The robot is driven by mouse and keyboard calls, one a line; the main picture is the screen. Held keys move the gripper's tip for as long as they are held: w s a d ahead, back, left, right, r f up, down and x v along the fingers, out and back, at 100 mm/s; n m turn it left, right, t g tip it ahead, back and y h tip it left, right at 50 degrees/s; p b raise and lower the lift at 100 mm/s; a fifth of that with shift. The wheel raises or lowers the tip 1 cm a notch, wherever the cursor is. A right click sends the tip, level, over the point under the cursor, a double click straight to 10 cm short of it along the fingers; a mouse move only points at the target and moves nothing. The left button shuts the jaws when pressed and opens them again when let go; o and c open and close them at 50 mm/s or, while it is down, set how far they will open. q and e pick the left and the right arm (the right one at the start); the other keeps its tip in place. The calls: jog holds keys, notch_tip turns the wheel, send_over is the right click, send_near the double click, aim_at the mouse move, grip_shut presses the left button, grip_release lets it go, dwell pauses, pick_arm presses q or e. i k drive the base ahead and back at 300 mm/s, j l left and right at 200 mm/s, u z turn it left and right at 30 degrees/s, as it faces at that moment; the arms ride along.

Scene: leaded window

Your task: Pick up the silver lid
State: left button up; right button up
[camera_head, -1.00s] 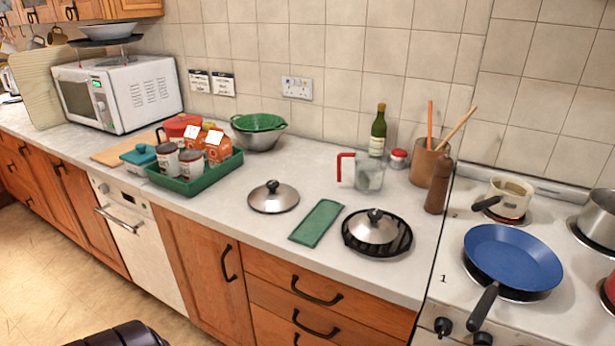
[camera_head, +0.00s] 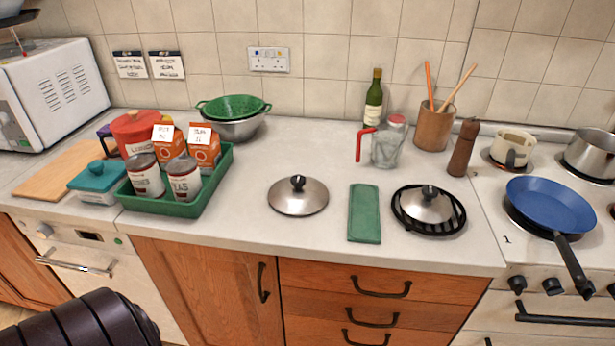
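Two silver lids with black knobs show in the head view. One silver lid (camera_head: 298,198) lies flat on the bare worktop near the middle. A smaller silver lid (camera_head: 425,208) sits on a black ridged pan or trivet (camera_head: 457,222) further right. A dark, ribbed part of my own body shows at the bottom left, well short of the lids. Neither of my grippers can be made out in this view.
A green folded cloth or mat (camera_head: 364,212) lies between the two lids. A green tray (camera_head: 224,170) with cans and cartons stands to the left. A red-handled glass jug (camera_head: 386,148) stands behind. A blue frying pan (camera_head: 552,203) is on the hob. Worktop (camera_head: 310,150) behind the left lid is clear.

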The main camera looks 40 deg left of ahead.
aim_at(297, 194)
jog(key=i+l, duration=0.25)
jog(key=l, duration=0.2)
jog(key=i+l, duration=0.25)
jog(key=l, duration=0.15)
jog(key=i+l, duration=0.25)
jog(key=l, duration=0.2)
jog(key=i+l, duration=0.2)
jog(key=l, duration=0.25)
jog(key=i+l, duration=0.25)
jog(key=l, duration=0.15)
jog(key=i+l, duration=0.25)
jog(key=l, duration=0.2)
jog(key=i+l, duration=0.25)
jog(key=l, duration=0.15)
jog(key=u, duration=2.9)
jog(key=k+z, duration=0.15)
jog(key=z, duration=1.75)
